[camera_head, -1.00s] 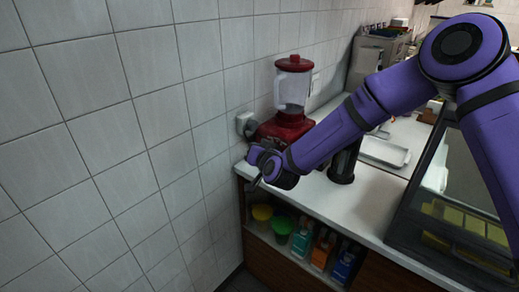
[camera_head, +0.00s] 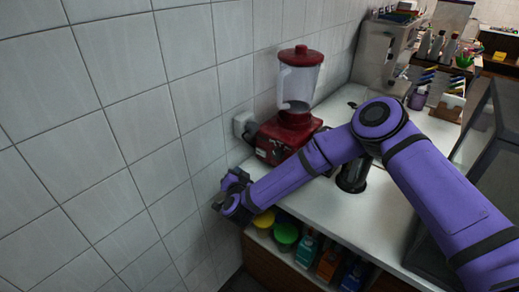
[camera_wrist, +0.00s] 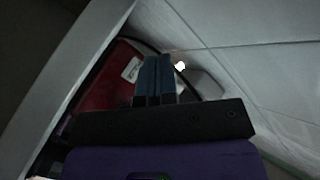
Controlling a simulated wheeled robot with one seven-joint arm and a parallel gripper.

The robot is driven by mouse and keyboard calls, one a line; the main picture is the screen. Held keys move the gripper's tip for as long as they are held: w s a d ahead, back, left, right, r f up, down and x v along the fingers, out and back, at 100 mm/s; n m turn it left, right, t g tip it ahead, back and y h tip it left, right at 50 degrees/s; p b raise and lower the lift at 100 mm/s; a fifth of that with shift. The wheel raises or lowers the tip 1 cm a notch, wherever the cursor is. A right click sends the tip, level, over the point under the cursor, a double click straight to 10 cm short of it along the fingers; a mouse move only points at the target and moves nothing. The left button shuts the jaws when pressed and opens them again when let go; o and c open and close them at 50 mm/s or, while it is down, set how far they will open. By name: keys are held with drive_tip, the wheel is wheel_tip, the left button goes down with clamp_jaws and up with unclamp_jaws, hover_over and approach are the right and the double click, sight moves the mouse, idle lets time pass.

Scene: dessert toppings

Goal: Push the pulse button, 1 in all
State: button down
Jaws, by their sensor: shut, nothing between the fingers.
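The blender (camera_head: 290,128) stands on the white counter against the tiled wall, with a red base, clear jar and red lid. Its base front, facing the near counter end, carries small dark and pale controls (camera_head: 270,152); I cannot single out the pulse button. My gripper (camera_head: 235,178) is off the near end of the counter, beside the wall, lower than the blender base and apart from it. In the wrist view my gripper (camera_wrist: 157,60) is shut and empty, its blue-grey fingers together. The red base (camera_wrist: 103,85) with a pale label lies behind them, partly hidden.
A white wall outlet (camera_head: 242,124) is beside the blender. The counter edge (camera_wrist: 75,70) runs along the left of the wrist view. A dark cylinder (camera_head: 352,174) stands right of the blender, near my arm. Yellow (camera_head: 264,221) and green (camera_head: 286,235) tubs sit on the shelf below.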

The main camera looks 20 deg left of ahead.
drive_tip(key=shift+w, duration=0.1)
approach(256, 153)
drive_tip(key=shift+s+a+x, duration=0.1)
drive_tip(key=shift+a+x, duration=0.1)
drive_tip(key=shift+x, duration=0.7)
drive_tip(key=shift+s+a+x, duration=0.1)
drive_tip(key=shift+a+x, duration=0.1)
drive_tip(key=shift+x, duration=0.65)
drive_tip(key=shift+s+a+x, duration=0.1)
drive_tip(key=shift+a+x, duration=0.05)
drive_tip(key=shift+x, duration=0.75)
drive_tip(key=shift+w, duration=0.15)
drive_tip(key=shift+w+d, duration=0.15)
drive_tip(key=shift+w, duration=0.15)
drive_tip(key=shift+w+d, duration=0.2)
drive_tip(key=shift+w, duration=0.2)
idle(1.2)
drive_tip(key=shift+s+a, duration=0.35)
drive_tip(key=shift+s, duration=0.45)
drive_tip(key=shift+s+a, duration=0.3)
drive_tip(key=shift+s, duration=0.45)
drive_tip(key=shift+s+a, duration=0.35)
drive_tip(key=shift+s, duration=0.45)
drive_tip(key=shift+s+a, duration=0.3)
drive_tip(key=shift+s, duration=0.45)
